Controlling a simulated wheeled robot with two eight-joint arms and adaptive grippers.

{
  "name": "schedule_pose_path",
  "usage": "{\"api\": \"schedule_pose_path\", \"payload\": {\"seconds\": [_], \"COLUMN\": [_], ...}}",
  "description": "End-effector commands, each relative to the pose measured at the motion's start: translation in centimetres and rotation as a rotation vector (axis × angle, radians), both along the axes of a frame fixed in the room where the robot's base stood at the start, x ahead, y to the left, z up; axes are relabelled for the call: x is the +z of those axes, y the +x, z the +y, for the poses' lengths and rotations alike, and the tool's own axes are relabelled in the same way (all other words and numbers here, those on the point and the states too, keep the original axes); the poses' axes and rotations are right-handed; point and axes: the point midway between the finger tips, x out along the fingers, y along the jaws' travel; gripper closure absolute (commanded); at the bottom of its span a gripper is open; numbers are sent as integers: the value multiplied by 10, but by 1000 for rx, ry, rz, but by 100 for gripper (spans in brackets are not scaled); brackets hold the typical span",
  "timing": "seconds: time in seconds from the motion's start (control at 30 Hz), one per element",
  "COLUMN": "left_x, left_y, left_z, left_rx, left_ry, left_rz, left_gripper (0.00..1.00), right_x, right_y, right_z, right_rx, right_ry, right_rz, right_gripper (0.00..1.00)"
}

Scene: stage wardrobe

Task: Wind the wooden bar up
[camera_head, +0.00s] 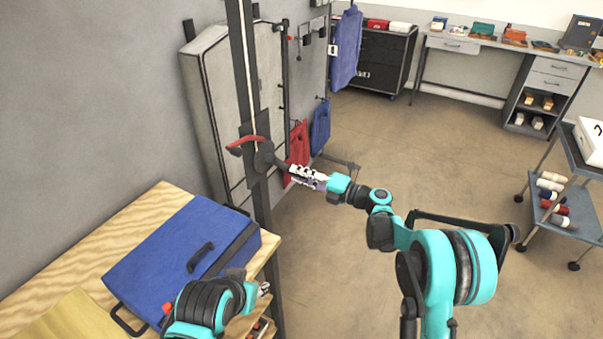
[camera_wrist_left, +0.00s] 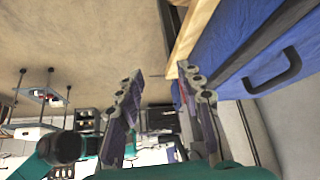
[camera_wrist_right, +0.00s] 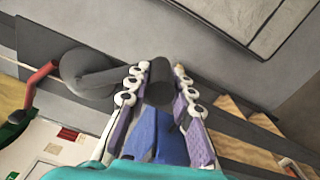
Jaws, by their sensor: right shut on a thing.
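A dark post (camera_head: 244,60) with a pale cord along it carries a winch with a round dark hub (camera_head: 264,157) and a curved red lever (camera_head: 246,142). A dark crank handle (camera_wrist_right: 160,82) sticks out from the hub. My right gripper (camera_head: 291,170) is shut on this handle, with one finger on each side of it. The hub also shows in the right wrist view (camera_wrist_right: 86,73), left of the fingers. My left gripper (camera_head: 264,290) is open and empty beside the wooden table's edge. I cannot make out the wooden bar.
A blue case (camera_head: 165,250) with dark handles lies on the wooden table (camera_head: 150,202) at left. A pale padded panel (camera_head: 215,90) stands behind the post. Red (camera_head: 299,148) and blue (camera_head: 320,125) cloths hang nearby. A trolley (camera_head: 580,185) stands at right. The middle floor is clear.

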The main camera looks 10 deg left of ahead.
Motion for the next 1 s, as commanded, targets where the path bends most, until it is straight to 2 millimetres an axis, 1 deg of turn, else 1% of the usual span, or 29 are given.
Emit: {"api": "schedule_pose_path", "payload": {"seconds": [0.03, 0.47, 0.57, 0.6, 0.63, 0.67, 0.77, 0.87, 0.9, 0.97, 1.0], "left_x": [-1, -1, 0, 3, 6, 11, 34, 66, 79, 99, 110], "left_y": [0, 0, 1, 3, 6, 9, 28, 58, 71, 93, 106], "left_z": [0, 0, 0, 0, -1, -1, -3, -6, -7, -10, -11], "left_rx": [0, 0, -1, -3, -5, -7, -22, -46, -57, -75, -86], "left_ry": [0, 0, 1, 1, 1, 2, 5, 10, 11, 16, 17], "left_rz": [0, 0, 1, 2, 4, 6, 19, 39, 48, 61, 71], "left_gripper": [63, 63, 87, 97, 100, 100, 100, 100, 100, 100, 100], "right_x": [-4, -4, -4, -4, -4, -4, -4, -4, -4, -4, -4], "right_y": [0, -1, -1, -1, -1, -1, -1, -1, -1, -1, -1], "right_z": [-1, 0, 0, 0, 0, 0, 0, 0, 0, 0, 0], "right_rx": [-3, -2, -2, -2, -2, -2, -2, -2, -2, -2, -2], "right_ry": [-5, -3, -3, -3, -3, -3, -3, -3, -3, -3, -3], "right_rz": [5, 12, 11, 11, 11, 11, 11, 11, 11, 11, 11], "right_gripper": [100, 100, 100, 100, 100, 100, 100, 100, 100, 100, 100]}}
